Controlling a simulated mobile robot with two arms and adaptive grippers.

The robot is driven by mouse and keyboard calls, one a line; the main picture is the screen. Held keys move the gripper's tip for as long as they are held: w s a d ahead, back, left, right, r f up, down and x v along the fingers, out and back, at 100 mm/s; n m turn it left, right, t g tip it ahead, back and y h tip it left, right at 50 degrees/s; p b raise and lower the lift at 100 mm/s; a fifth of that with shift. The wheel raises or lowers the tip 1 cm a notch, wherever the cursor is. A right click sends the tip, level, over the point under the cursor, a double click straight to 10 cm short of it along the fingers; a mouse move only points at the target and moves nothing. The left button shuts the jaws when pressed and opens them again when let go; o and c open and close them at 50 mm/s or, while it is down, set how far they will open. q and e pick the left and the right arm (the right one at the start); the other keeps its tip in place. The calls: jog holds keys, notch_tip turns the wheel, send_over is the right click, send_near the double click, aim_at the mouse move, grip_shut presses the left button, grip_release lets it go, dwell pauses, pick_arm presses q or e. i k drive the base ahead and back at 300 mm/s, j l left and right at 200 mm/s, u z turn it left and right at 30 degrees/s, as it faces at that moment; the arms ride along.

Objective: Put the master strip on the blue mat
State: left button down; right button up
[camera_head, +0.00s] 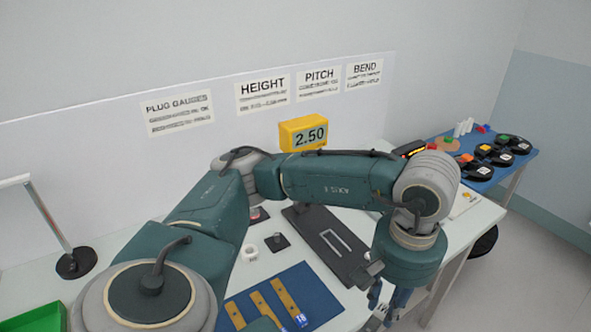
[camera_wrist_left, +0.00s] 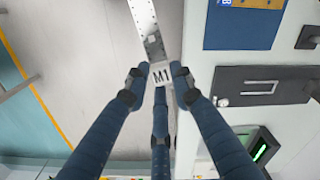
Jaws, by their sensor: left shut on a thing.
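My left gripper (camera_head: 385,302) hangs over the table's right front edge in the head view. In the left wrist view its fingers (camera_wrist_left: 160,82) are shut on the master strip (camera_wrist_left: 144,14), a pale metal strip with small holes and a white M1 tag. The strip points away from the fingers, over the floor beside the table. I cannot make it out in the head view. The blue mat (camera_head: 318,283) lies on the table, left of the gripper, with brass-coloured strips on it. A corner of it shows in the left wrist view (camera_wrist_left: 240,32). My right gripper is not in view.
A dark plate with a handle (camera_head: 312,222) lies behind the mat. A yellow 2.50 display (camera_head: 303,133) stands at the back. A green tray (camera_head: 38,318) and a lamp (camera_head: 75,262) are at left. A blue-topped table (camera_head: 482,185) with dark reels stands far right.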

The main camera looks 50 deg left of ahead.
aim_at(312, 291)
jog(key=l+u, duration=0.1)
jog(key=u, duration=0.25)
jog(key=l+u, duration=0.1)
jog(key=u, duration=0.3)
jog(key=k+l+u, duration=0.1)
jog(key=u, duration=0.25)
jog(key=z, duration=0.5)
